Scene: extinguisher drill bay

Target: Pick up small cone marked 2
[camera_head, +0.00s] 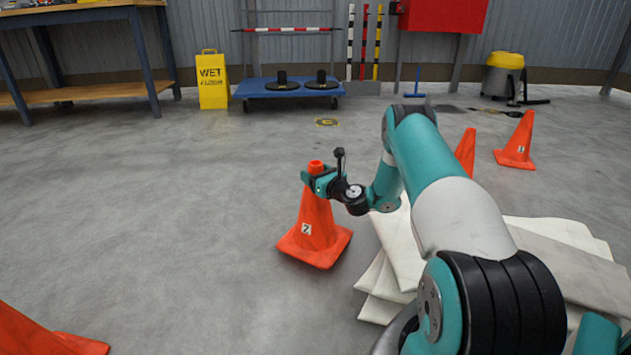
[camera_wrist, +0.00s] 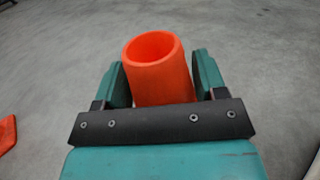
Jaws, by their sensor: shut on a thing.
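The small orange cone marked 2 (camera_head: 311,222) stands upright in the middle of the head view, its base appearing to be on the grey floor. Its number label faces me. My gripper (camera_head: 318,180) is at the cone's top, shut on its neck just below the open tip. In the wrist view the cone's hollow top (camera_wrist: 158,75) sits between the two teal fingers of my gripper (camera_wrist: 160,82). The far side of the grip is hidden.
Folded white sheets (camera_head: 385,290) lie right of the cone, under my arm. Other orange cones stand at right (camera_head: 518,142), behind my arm (camera_head: 466,152) and at lower left (camera_head: 45,335). A blue cart (camera_head: 290,92) and yellow wet-floor sign (camera_head: 212,82) stand behind.

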